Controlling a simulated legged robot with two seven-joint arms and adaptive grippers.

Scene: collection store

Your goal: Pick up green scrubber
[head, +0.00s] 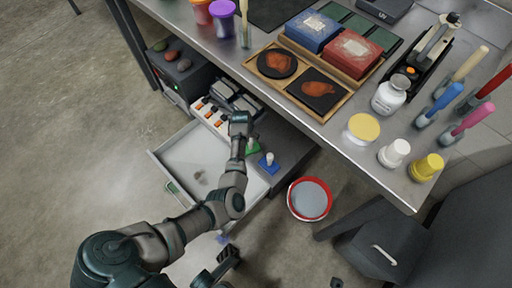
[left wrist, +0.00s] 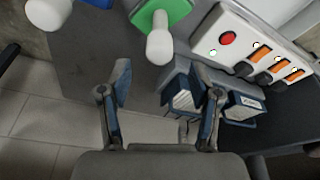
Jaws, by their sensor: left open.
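The green scrubber (head: 253,147) stands under the table edge, beside the open drawer, with a pale upright handle. In the left wrist view the green scrubber (left wrist: 176,10) is at the top centre, its white knob handle pointing towards me. My left gripper (head: 239,124) reaches in beside it in the head view. In the left wrist view my left gripper (left wrist: 163,88) is open and empty, its fingers apart on either side below the handle, not touching it. A dark jointed part, apparently my right gripper (head: 226,262), shows at the bottom; its jaws are unclear.
A blue scrubber (head: 269,163) stands close by the green one. A panel with orange switches (left wrist: 262,52) and blue-grey objects (left wrist: 181,92) lie close to my left gripper's right finger. The white drawer (head: 157,163) is open. A red bucket (head: 291,203) stands on the floor. The table (head: 330,125) overhangs.

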